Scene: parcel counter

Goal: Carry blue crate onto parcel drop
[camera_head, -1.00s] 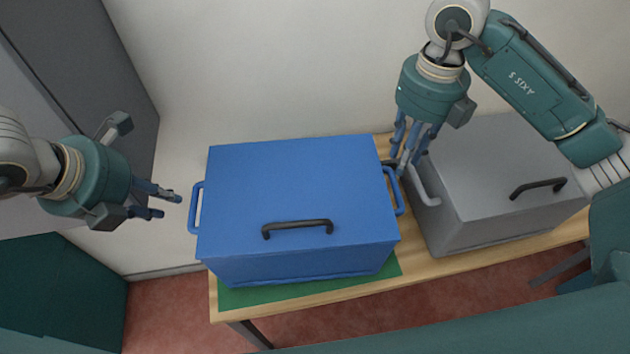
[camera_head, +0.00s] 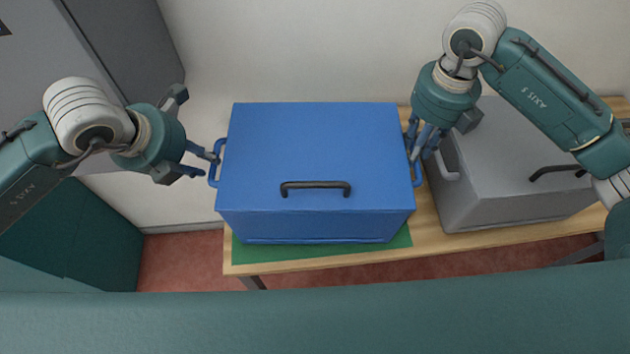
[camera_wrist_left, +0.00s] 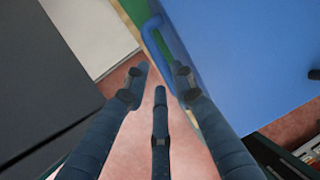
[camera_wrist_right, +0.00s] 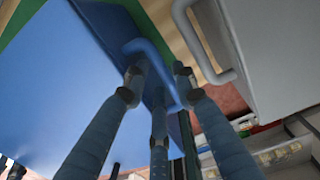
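The blue crate (camera_head: 310,150) sits on a green mat (camera_head: 320,251) on the wooden table, its black front handle (camera_head: 315,187) facing me. My left gripper (camera_head: 206,164) is open beside the crate's left handle (camera_head: 216,162). In the left wrist view its fingers (camera_wrist_left: 155,85) are spread and the handle (camera_wrist_left: 168,42) lies just ahead of the right finger. My right gripper (camera_head: 420,154) is open at the right handle (camera_head: 417,170). In the right wrist view that handle (camera_wrist_right: 150,52) passes between the spread fingers (camera_wrist_right: 157,80); contact cannot be told.
A grey crate (camera_head: 500,200) with handles stands close on the right, leaving a narrow gap for my right gripper. A wall (camera_head: 300,50) is behind the table (camera_head: 460,240). Grey cabinets (camera_head: 130,40) stand at the back left.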

